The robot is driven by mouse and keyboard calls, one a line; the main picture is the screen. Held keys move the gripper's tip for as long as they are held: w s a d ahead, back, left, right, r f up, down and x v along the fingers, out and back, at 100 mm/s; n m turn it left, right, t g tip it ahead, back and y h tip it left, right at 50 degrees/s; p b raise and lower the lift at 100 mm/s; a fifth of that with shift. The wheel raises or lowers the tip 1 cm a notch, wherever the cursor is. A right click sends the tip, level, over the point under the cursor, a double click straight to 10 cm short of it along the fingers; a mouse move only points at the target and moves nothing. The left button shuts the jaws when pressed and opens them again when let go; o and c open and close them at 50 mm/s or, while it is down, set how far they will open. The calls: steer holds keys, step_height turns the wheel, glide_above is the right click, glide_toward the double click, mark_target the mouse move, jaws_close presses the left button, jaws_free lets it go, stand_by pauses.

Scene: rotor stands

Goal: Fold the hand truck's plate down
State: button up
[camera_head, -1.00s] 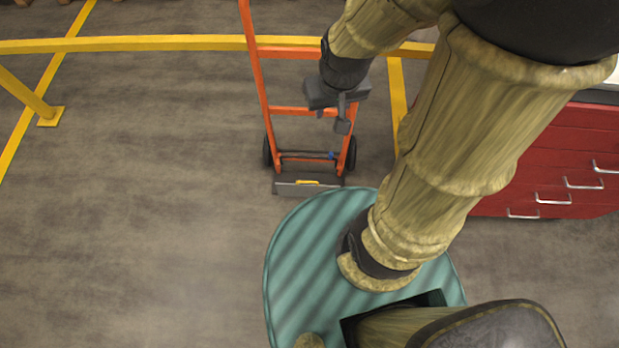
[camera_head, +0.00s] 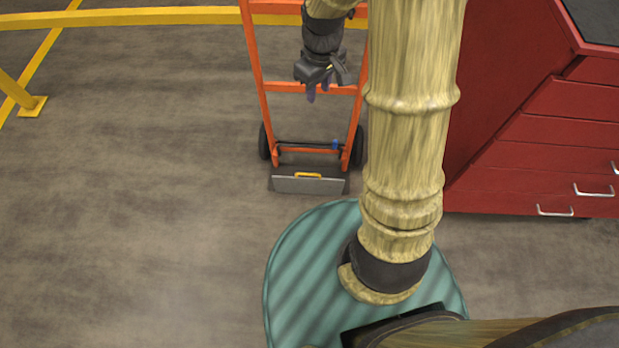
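The orange hand truck (camera_head: 260,85) stands upright ahead of my base. Its grey plate (camera_head: 310,186) is low at its foot, between and in front of the two black wheels, with a yellow handle (camera_head: 308,175) along its upper edge. The plate's face shows toward me; its exact tilt is hard to tell. My gripper (camera_head: 318,90) points down in front of the truck's middle crossbar, well above the plate and apart from it. Two bluish fingertips show small and close together, with nothing visible between them. Part of the truck's right side is hidden behind my arm.
A red drawer cabinet (camera_head: 540,150) with silver handles stands close on the right. A yellow rail (camera_head: 130,17) runs behind the truck, with a yellow post foot (camera_head: 33,106) at the left. The floor left of the truck is clear.

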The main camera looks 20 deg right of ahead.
steer(key=w+f+n+g+b, duration=0.1)
steer(key=w+f+n+b, duration=0.2)
steer(key=f+b, duration=0.6)
steer(key=w+d+f+n+g+b, duration=0.1)
steer(key=w+f+b, duration=0.4)
steer(key=f+b, duration=0.5)
steer(key=w+f+n+b, duration=0.4)
steer(key=f+b, duration=0.5)
steer(key=f, duration=1.4)
steer(key=shift+w+d+f+n+g+y+b, duration=0.25)
steer(key=shift+w+f+n+g+y+b, duration=0.05)
steer(key=shift+w+f+g+b, duration=0.1)
steer(key=s+f+b, duration=0.1)
steer(key=f+b, duration=0.2)
steer(key=f, duration=0.2)
steer(key=s+f+b, duration=0.1)
steer(key=f+b, duration=0.2)
steer(key=f, duration=0.3)
steer(key=s+a+f+b, duration=0.1)
steer(key=f+b, duration=0.2)
steer(key=f, duration=0.3)
steer(key=shift+s, duration=0.2)
jaws_close()
